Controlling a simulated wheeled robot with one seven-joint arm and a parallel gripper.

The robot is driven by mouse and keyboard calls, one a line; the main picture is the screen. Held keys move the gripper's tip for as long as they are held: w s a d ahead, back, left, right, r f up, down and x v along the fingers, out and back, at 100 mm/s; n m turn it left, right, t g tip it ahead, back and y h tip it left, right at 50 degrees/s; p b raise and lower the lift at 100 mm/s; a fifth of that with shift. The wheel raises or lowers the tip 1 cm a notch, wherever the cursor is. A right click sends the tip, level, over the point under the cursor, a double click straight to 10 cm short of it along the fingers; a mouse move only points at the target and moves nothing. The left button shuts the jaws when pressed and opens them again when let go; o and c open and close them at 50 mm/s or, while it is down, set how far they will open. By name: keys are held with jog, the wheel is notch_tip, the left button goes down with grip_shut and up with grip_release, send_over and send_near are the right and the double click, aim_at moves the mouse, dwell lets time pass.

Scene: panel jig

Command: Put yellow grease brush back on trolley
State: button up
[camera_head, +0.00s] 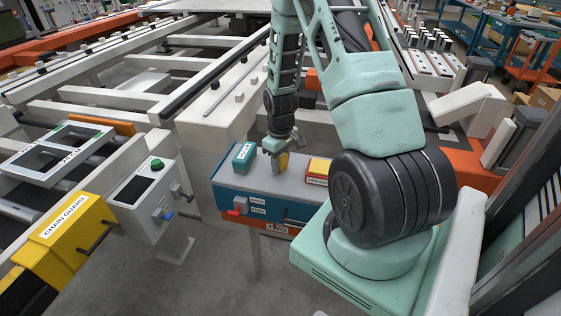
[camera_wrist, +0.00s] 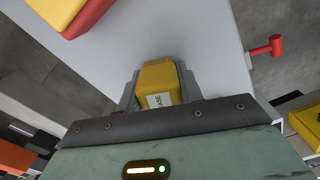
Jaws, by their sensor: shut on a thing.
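My gripper (camera_head: 279,155) is shut on a yellow block-shaped thing (camera_head: 283,162), taken to be the yellow grease brush. In the wrist view, the brush (camera_wrist: 157,84) sits between the two jaws, and its white label is partly hidden, showing letters like "ASE". The gripper points down over the grey top of a blue unit (camera_head: 262,180) with an orange strip marked "TWO". Whether the brush touches that top or hangs just above it, I cannot tell. Which thing is the trolley is not clear; blue and orange wheeled racks (camera_head: 490,27) stand far back right.
On the grey top, a teal box (camera_head: 243,153) stands left of my gripper and a yellow-and-red box (camera_head: 318,171) stands right. A red knob (camera_head: 238,207) juts from the front. A grey control box (camera_head: 147,200) and yellow chain guard (camera_head: 68,235) stand left.

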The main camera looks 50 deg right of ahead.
jog(key=o, duration=1)
jog(key=shift+f, duration=0.15)
jog(key=shift+o, duration=0.2)
notch_tip(320, 180, up, 12)
jog(key=shift+r, duration=0.2)
jog(key=a+r+n, duration=0.2)
jog(key=a+r, duration=0.1)
jog(key=a, duration=0.9)
jog(key=a+r+n, duration=0.1)
jog(key=a+r, duration=0.2)
jog(key=a, duration=0.9)
jog(key=s+a+r+n, duration=0.3)
jog(key=s+a+n, duration=0.1)
jog(key=s+a, duration=1.2)
jog(key=shift+s+a+n+y, duration=0.3)
jog(key=shift+s, duration=0.25)
